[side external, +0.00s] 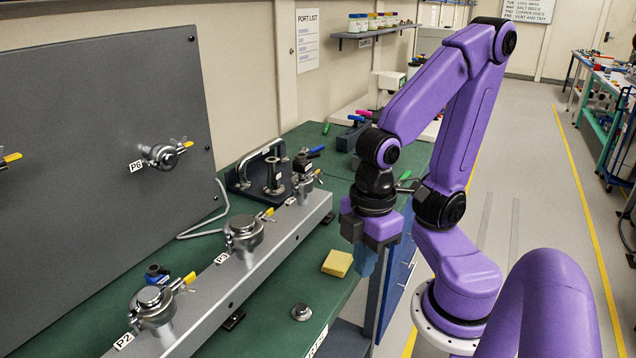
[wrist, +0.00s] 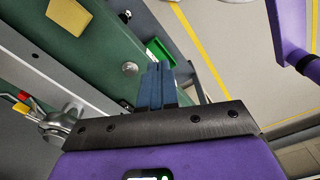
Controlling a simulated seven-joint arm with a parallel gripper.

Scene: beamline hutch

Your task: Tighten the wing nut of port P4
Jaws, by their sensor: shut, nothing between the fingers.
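My gripper (side external: 364,266) is shut and empty, with its blue fingers pointing down near the right edge of the green bench. The shut fingers also show in the wrist view (wrist: 157,72). The far clamped port (side external: 304,178) on the grey rail, past P3, has a blue-tipped lever; its small label is too small to read, so I cannot tell whether it is P4. My gripper is to its right, apart from it. A metal clamp (wrist: 52,125) with a red and yellow tip shows at the left of the wrist view; which port it belongs to is unclear.
Ports P3 (side external: 244,234) and P2 (side external: 152,304) stand nearer on the rail; P6 (side external: 163,155) is on the grey panel. A yellow block (side external: 337,263) and a round metal piece (side external: 301,312) lie on the bench. A metal handle frame (side external: 258,164) stands behind the far port.

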